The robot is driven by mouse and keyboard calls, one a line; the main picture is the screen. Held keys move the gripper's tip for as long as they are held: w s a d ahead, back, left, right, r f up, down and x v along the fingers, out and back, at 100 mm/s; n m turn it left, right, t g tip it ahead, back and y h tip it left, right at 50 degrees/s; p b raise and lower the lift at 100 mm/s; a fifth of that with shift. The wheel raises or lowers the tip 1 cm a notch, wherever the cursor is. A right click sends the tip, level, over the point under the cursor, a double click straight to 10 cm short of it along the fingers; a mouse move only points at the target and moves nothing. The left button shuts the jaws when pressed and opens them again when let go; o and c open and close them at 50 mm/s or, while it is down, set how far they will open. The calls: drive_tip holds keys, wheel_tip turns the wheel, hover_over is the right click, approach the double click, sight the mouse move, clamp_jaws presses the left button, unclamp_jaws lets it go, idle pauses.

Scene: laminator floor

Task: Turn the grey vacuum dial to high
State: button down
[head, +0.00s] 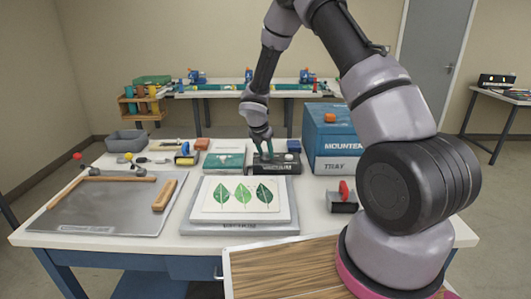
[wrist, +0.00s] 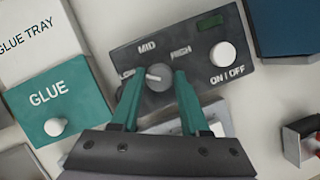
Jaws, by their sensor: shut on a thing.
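The vacuum control box (head: 290,168) is dark and sits at the back middle of the table. In the wrist view its top panel (wrist: 195,60) carries the labels LOW, MID and HIGH around the round grey dial (wrist: 160,77). The dial's white mark lies on its left side, toward LOW. My gripper (wrist: 157,82) has its two green fingers on either side of the dial, shut on it. In the head view my gripper (head: 263,153) reaches down onto the box from above, and the dial is hidden there.
A white ON/OFF knob (wrist: 222,55) and a small dark green display (wrist: 210,23) are right of the dial. A green glue box (wrist: 45,105) stands close on the left. A blue mounted tray box (head: 333,130) is close on the right. A leaf-print sheet (head: 240,199) lies in front.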

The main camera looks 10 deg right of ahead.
drive_tip(key=m+g, duration=0.1)
drive_tip(key=m, duration=0.2)
drive_tip(key=m+h, duration=0.1)
drive_tip(key=m, duration=0.1)
drive_tip(key=shift+w+a+m+g, duration=0.15)
drive_tip(key=shift+m+g, duration=0.25)
drive_tip(key=m+g, duration=0.1)
drive_tip(key=m, duration=0.1)
drive_tip(key=m+g, duration=0.1)
drive_tip(key=m, duration=0.2)
drive_tip(key=shift+w+h, duration=0.15)
drive_tip(key=shift+h, duration=0.25)
drive_tip(key=m+g, duration=0.1)
drive_tip(key=m, duration=0.2)
drive_tip(key=m+g, duration=0.1)
drive_tip(key=m, duration=0.2)
drive_tip(key=shift+w+m+g+y, duration=0.15)
drive_tip(key=shift+m+g+y, duration=0.15)
drive_tip(key=shift+m+y, duration=0.1)
drive_tip(key=m+y, duration=0.1)
drive_tip(key=m, duration=0.1)
drive_tip(key=m+g, duration=0.1)
drive_tip(key=m, duration=0.2)
drive_tip(key=shift+y, duration=0.4)
drive_tip(key=shift+d+m, duration=0.2)
drive_tip(key=shift+m, duration=0.2)
drive_tip(key=shift+c, duration=2.1)
unclamp_jaws()
drive_tip(key=shift+w+r, duration=0.1)
